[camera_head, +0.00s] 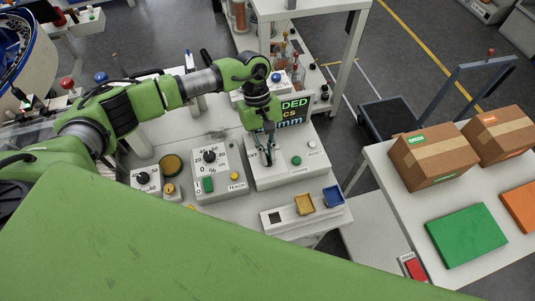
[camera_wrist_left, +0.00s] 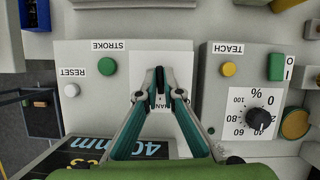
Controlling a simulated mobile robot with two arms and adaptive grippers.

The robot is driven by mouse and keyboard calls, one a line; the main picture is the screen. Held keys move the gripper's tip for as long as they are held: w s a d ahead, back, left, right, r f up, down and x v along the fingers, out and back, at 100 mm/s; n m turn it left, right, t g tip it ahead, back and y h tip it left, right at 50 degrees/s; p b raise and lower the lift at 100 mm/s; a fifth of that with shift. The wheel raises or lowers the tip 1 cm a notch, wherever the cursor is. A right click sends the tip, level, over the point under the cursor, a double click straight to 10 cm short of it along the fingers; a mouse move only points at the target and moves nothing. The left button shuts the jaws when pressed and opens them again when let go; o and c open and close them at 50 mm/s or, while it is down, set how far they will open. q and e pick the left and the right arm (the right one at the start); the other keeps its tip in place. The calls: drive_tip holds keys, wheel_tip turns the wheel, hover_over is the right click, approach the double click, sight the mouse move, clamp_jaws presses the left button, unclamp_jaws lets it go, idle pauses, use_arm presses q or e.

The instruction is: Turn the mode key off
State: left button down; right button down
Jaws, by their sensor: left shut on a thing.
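The mode key (camera_wrist_left: 160,76) is a small dark piece on a white label plate (camera_wrist_left: 178,62) of the grey control box. Only a little of it shows between my fingertips in the left wrist view. My left gripper (camera_wrist_left: 159,92) points down at the box with its green fingers shut on the key. In the head view the left gripper (camera_head: 268,155) stands over the left part of the same box (camera_head: 290,174). Most of the key and the label wording are hidden by the fingers, so its setting cannot be read. My right gripper is not in view.
A green button (camera_head: 297,160) and a white button (camera_head: 312,144) sit right of the key. The TEACH box (camera_head: 223,161) with a dial stands to the left. A display (camera_head: 294,112) is behind. A tray (camera_head: 296,217) with yellow and blue bins lies in front.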

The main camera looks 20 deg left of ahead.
use_arm(q)
drive_tip(key=n+b, duration=0.2)
drive_tip(key=n+t+h+b, duration=0.1)
drive_tip(key=n+b, duration=0.1)
drive_tip(key=shift+s+a+f+n, duration=0.1)
drive_tip(key=shift+f+n, duration=0.1)
drive_tip(key=shift+n, duration=0.2)
drive_tip(key=shift+r+n+t+h+b, duration=0.1)
drive_tip(key=shift+n+t+h+b, duration=0.2)
drive_tip(key=shift+n+t+b, duration=0.65)
drive_tip(key=shift+n+g, duration=0.25)
drive_tip(key=shift+n, duration=0.3)
drive_tip(key=shift+r, duration=0.1)
drive_tip(key=c, duration=2.2)
unclamp_jaws()
